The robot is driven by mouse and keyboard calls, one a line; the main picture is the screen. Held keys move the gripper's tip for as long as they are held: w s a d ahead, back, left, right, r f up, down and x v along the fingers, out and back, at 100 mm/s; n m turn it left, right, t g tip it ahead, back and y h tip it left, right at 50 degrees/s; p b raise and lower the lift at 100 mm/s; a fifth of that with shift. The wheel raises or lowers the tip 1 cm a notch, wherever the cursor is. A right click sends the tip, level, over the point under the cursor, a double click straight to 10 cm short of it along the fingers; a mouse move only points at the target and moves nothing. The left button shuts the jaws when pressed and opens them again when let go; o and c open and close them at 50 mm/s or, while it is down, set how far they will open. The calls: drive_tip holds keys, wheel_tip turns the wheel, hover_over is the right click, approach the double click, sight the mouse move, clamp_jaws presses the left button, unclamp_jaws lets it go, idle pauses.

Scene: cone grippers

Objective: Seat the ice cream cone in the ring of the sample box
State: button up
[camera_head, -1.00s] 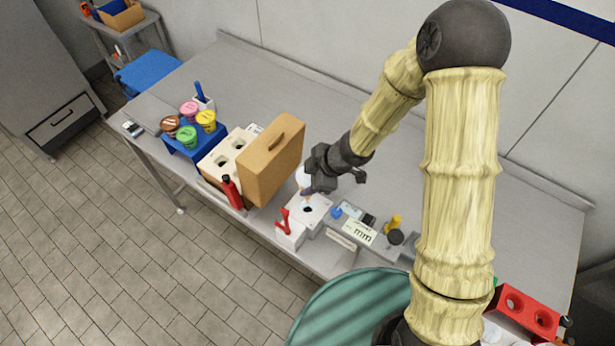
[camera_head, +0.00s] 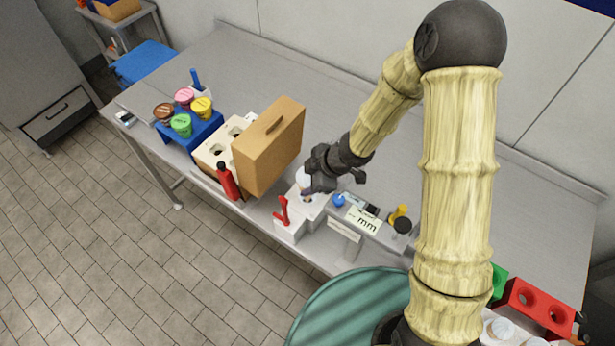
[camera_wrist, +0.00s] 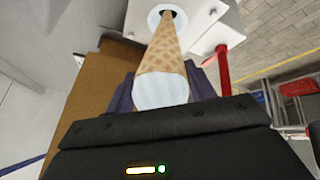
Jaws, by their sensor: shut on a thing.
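The ice cream cone (camera_wrist: 162,60), a tan waffle cone with a white top, is held between the dark fingers of my gripper (camera_wrist: 163,92). In the head view my gripper (camera_head: 312,183) is over the white sample box (camera_head: 312,210), and the cone's white top (camera_head: 303,177) shows beside the fingers. In the wrist view the cone's tip points at the dark hole inside the pale ring (camera_wrist: 153,17) of the sample box (camera_wrist: 214,14). The tip overlaps the hole; how deep it sits I cannot tell.
A red lever (camera_head: 284,211) stands at the box's front left. A tall brown case (camera_head: 268,148) and a red bottle (camera_head: 226,181) are to the left. A grey stand with a "mm" card (camera_head: 362,219) is close on the right. The table behind is clear.

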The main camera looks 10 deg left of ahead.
drive_tip(key=shift+f+b, duration=1.15)
drive_tip(key=shift+f, duration=0.1)
drive_tip(key=o, duration=0.8)
drive_tip(key=shift+o, duration=0.2)
drive_tip(key=shift+d, duration=0.1)
drive_tip(key=shift+d+r+p, duration=0.25)
drive_tip(key=shift+r+p, duration=0.1)
drive_tip(key=shift+r, duration=0.25)
drive_tip(key=p+v, duration=0.8)
drive_tip(key=v, duration=0.8)
drive_tip(key=shift+p, duration=0.4)
